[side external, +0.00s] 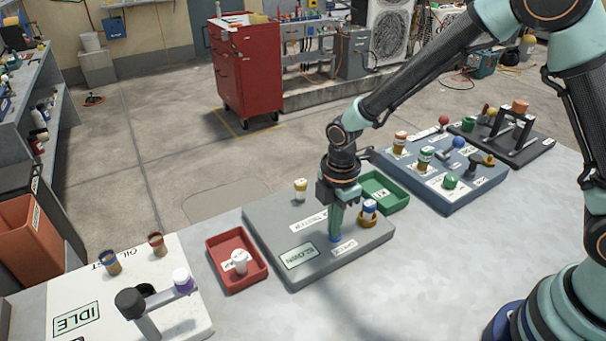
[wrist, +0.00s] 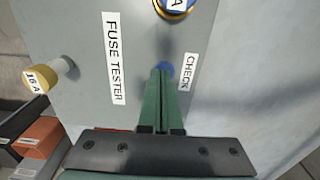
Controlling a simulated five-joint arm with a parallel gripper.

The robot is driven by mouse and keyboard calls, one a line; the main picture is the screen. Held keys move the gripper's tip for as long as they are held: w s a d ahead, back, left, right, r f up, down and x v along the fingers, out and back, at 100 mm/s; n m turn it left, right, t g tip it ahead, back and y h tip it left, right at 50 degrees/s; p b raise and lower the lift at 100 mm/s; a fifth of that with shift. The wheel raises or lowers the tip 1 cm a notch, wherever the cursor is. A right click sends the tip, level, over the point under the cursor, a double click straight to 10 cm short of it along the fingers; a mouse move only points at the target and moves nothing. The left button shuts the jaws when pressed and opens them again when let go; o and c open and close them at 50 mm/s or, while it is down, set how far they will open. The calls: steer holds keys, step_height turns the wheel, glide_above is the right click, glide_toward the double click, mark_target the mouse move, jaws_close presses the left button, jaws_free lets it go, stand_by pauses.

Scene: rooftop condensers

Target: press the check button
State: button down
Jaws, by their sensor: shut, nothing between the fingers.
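The grey fuse tester board (side external: 318,262) lies on the bench in the middle of the side view. Its blue check button (side external: 335,238) is beside the CHECK label (side external: 344,248); in the wrist view the button (wrist: 167,67) shows just past my fingertips. My gripper (side external: 336,232) points down, shut and empty, with its green fingertips at the button. They partly cover it; I cannot tell whether they press it. A fuse with a blue and white top (side external: 369,207) stands in a yellow holder beside the gripper. The tester's display (side external: 300,256) appears to read BLOWN.
A yellow-topped fuse (side external: 301,185) stands at the board's far edge. A red tray (side external: 216,247) holding a white piece is left, a green tray (side external: 399,198) right. A blue board (side external: 464,198) and an IDLE panel (side external: 110,322) flank these. The front right bench is clear.

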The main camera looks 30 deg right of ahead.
steer(key=shift+s+d+f, duration=0.15)
steer(key=shift+s+f, duration=0.25)
step_height(320, 180, up, 15)
steer(key=shift+w+f, duration=0.15)
steer(key=shift+w, duration=0.25)
stand_by(0.3)
steer(key=s+d+r+m+t, duration=0.2)
steer(key=s+d+m, duration=0.3)
steer(key=m, duration=0.4)
steer(key=s+d+r+m+t, duration=0.3)
steer(key=s+d+r+m, duration=0.2)
steer(key=d+m, duration=0.3)
steer(key=shift+d+r+m, duration=0.15)
steer(key=shift+r+m, duration=0.1)
steer(key=shift+m, duration=0.25)
